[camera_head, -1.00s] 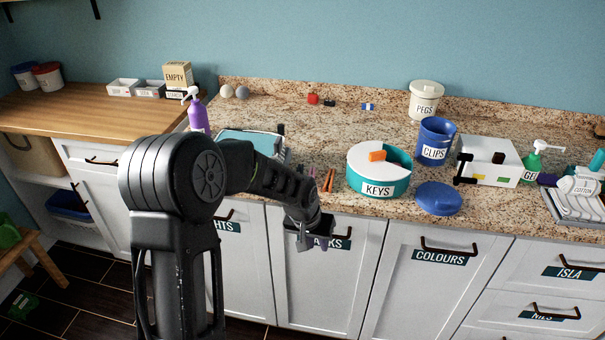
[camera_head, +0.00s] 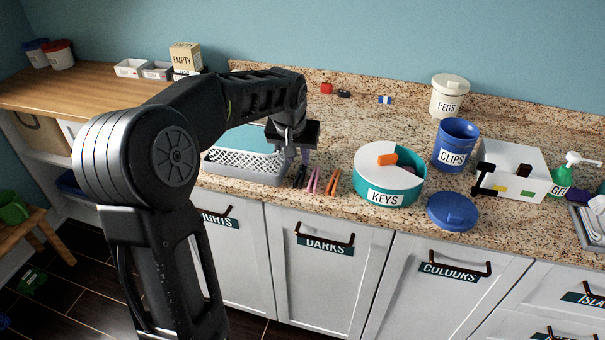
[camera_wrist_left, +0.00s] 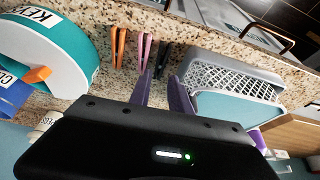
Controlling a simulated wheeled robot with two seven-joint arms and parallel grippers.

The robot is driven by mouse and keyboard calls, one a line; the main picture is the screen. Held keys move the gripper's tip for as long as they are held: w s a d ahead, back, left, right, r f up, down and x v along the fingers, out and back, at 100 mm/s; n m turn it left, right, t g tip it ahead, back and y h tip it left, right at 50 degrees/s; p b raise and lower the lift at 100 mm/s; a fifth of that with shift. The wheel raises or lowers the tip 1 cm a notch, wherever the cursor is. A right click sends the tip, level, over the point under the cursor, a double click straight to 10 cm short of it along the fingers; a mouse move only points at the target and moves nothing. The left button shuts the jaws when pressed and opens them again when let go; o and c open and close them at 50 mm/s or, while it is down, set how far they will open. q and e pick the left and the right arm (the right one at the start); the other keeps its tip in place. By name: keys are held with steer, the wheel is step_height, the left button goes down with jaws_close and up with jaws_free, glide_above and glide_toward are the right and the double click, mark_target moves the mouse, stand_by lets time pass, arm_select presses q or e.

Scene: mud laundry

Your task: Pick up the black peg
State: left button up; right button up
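The black peg (camera_head: 299,176) lies on the granite counter beside the grey basket, left of a pink peg (camera_head: 314,180) and an orange peg (camera_head: 333,182). In the left wrist view the black peg (camera_wrist_left: 162,56) shows beyond my fingertips, with the pink peg (camera_wrist_left: 144,50) and orange peg (camera_wrist_left: 118,46) to its left. My left gripper (camera_head: 297,160) points down just above and behind the pegs. In the wrist view its two purple-grey fingers (camera_wrist_left: 160,82) are apart with nothing between them. My right gripper is not in view.
A grey mesh basket (camera_head: 237,166) with a teal top stands close to the left of the pegs. The round teal-and-white KEYS container (camera_head: 405,190) stands to the right. A blue CLIPS pot (camera_head: 455,140) and blue lid (camera_head: 452,211) are further right. The counter's front edge is near the pegs.

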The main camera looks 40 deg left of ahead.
mark_target(301, 173)
arm_select(q)
steer(key=shift+x, duration=1.3)
steer(key=shift+w+f+p, duration=0.1)
steer(key=shift+f+p, duration=0.2)
steer(key=shift+p, duration=0.1)
steer(key=p+x, duration=0.1)
steer(key=x, duration=0.2)
steer(key=shift+f, duration=0.3)
steer(key=shift+w+a+f, duration=0.1)
steer(key=shift+w+f, duration=0.1)
steer(key=shift+f, duration=0.25)
steer(key=shift+c, duration=0.4)
jaws_close()
